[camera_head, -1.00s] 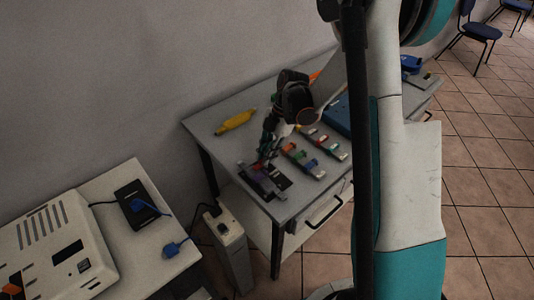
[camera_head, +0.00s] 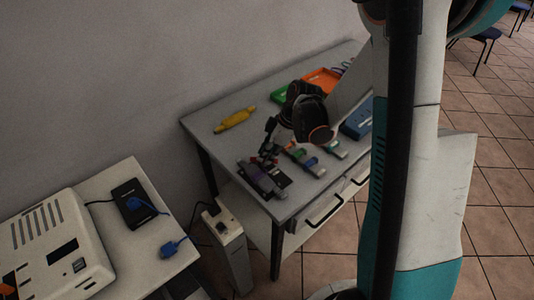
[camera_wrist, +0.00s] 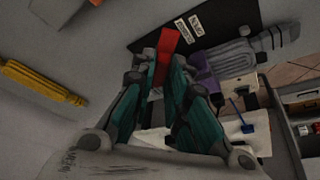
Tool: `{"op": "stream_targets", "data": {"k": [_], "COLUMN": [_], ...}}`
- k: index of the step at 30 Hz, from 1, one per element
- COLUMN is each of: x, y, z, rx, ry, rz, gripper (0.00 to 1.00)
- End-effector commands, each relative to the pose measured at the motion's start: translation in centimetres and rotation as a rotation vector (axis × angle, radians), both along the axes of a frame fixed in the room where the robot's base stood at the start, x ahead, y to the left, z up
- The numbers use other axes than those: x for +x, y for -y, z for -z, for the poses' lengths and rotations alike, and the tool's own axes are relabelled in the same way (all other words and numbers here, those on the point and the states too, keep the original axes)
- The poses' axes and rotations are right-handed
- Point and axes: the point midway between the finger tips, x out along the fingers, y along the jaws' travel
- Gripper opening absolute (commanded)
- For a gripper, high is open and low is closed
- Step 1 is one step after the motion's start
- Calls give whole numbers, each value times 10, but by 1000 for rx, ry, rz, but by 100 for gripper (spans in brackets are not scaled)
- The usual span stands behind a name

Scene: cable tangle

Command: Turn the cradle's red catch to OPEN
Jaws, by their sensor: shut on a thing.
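The red catch (camera_wrist: 168,42) shows between my fingertips in the wrist view. My gripper (camera_wrist: 166,70) is shut on it, and the fingers hide its lower part. The cradle's black plate (camera_wrist: 225,17) lies behind it with two small white labels (camera_wrist: 187,29); the catch stands beside the label closer to it, but the lettering is too small to read surely. A purple piece (camera_wrist: 206,75) and a grey plug body (camera_wrist: 231,57) lie right of the fingers.
Coloured connectors (camera_head: 304,160) lie right of the cradle. A yellow tool (camera_head: 235,119), a green tray (camera_head: 279,94), an orange tray (camera_head: 322,80) and a blue box (camera_head: 357,120) are on the table (camera_head: 212,138). A side table with a white device (camera_head: 58,245) stands at left.

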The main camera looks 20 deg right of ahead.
Motion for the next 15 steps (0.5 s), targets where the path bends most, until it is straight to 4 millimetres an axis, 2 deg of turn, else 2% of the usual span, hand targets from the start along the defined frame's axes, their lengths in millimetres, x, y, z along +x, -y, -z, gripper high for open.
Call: {"op": "stream_targets", "data": {"k": [15], "x": [-4], "y": [-4], "z": [0], "rx": [0], "ry": [1], "rz": [439], "gripper": [0]}}
